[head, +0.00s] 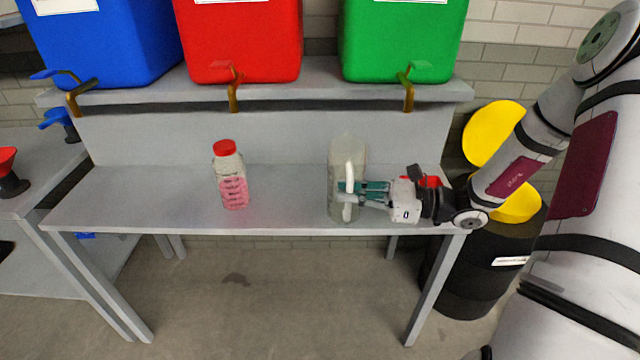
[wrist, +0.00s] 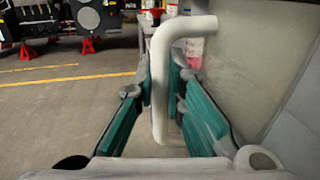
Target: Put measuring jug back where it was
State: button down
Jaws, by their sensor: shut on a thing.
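The measuring jug (head: 346,150) is a tall translucent container with a white handle. It stands upright at the right part of the grey bench (head: 280,192), close to the front edge; I cannot tell whether its base touches the surface. My gripper (head: 352,190) reaches in from the right and is shut on the jug's handle. In the wrist view the white handle (wrist: 160,85) lies between the teal fingers, and the clear jug wall (wrist: 245,60) fills the right side.
A bottle with a red lid and pink contents (head: 231,178) stands left of the jug. Blue (head: 105,40), red (head: 240,40) and green (head: 400,40) containers with taps sit on the shelf above. A black barrel (head: 480,265) stands at right. The bench between bottle and jug is clear.

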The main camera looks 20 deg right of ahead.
jog(key=w+a+f, duration=0.1)
jog(key=w+f, duration=0.1)
jog(key=w, duration=0.4)
jog(key=w+a+f, duration=0.1)
jog(key=w+f, duration=0.1)
jog(key=w, duration=0.4)
jog(key=shift+f+b, duration=0.3)
jog(key=shift+b, duration=0.1)
jog(key=shift+f, duration=0.15)
jog(key=c, duration=1.7)
grip_release()
jog(key=shift+o, duration=0.2)
